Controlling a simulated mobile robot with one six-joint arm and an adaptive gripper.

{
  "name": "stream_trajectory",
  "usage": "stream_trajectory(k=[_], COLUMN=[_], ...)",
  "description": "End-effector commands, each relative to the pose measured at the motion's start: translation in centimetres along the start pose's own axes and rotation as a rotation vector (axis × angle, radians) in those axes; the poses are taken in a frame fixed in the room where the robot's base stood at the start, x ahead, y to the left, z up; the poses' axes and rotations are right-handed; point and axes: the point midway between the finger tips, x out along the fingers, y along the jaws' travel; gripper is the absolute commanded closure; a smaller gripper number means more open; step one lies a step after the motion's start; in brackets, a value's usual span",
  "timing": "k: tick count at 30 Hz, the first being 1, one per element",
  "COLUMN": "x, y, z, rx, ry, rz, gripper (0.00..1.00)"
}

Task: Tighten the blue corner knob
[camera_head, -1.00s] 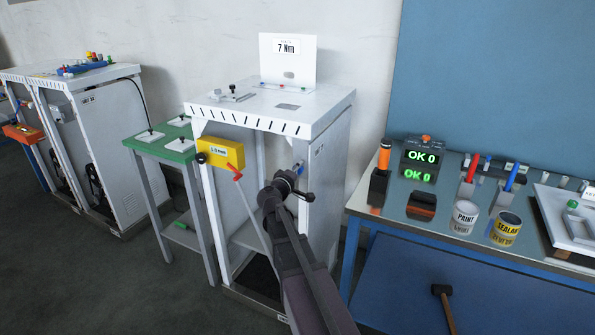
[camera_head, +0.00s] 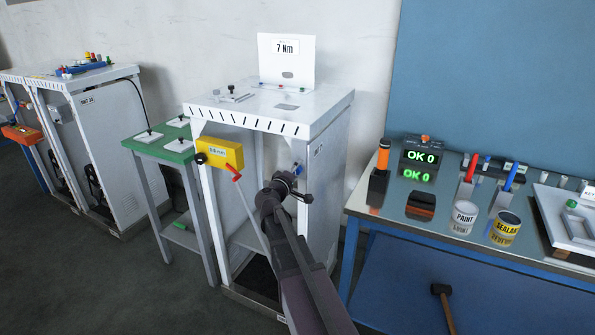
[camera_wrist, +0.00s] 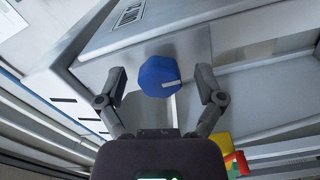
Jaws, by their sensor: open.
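The blue corner knob (camera_wrist: 158,76) is a faceted blue cap with a pale mark on its face, set against a grey plate in the wrist view. In the head view only a small bit of it (camera_head: 298,168) shows at the frame's right front post, just beyond my gripper. My gripper (camera_head: 290,184) is open. In the wrist view my gripper's two fingers (camera_wrist: 161,84) stand on either side of the knob, with a visible gap on each side; I see no contact.
A white cabinet frame (camera_head: 318,121) carries a yellow box (camera_head: 220,153) with a red-ended lever at its left front. A sign reading 7 Nm (camera_head: 287,49) stands on top. A green side table (camera_head: 152,146) is at left; a workbench (camera_head: 390,225) with tools and cans is at right.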

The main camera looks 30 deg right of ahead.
Motion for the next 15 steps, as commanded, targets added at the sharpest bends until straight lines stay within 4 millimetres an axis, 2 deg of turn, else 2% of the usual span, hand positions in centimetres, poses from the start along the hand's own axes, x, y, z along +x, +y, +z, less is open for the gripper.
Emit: stream_trajectory(k=[8,15], x=[-3.5,-7.5], y=[0.0,0.1], z=[0.2,0.2], rx=[0.000,0.000], ry=[0.002,0.002], rz=[-0.001,0.000], gripper=[0.13,0.13])
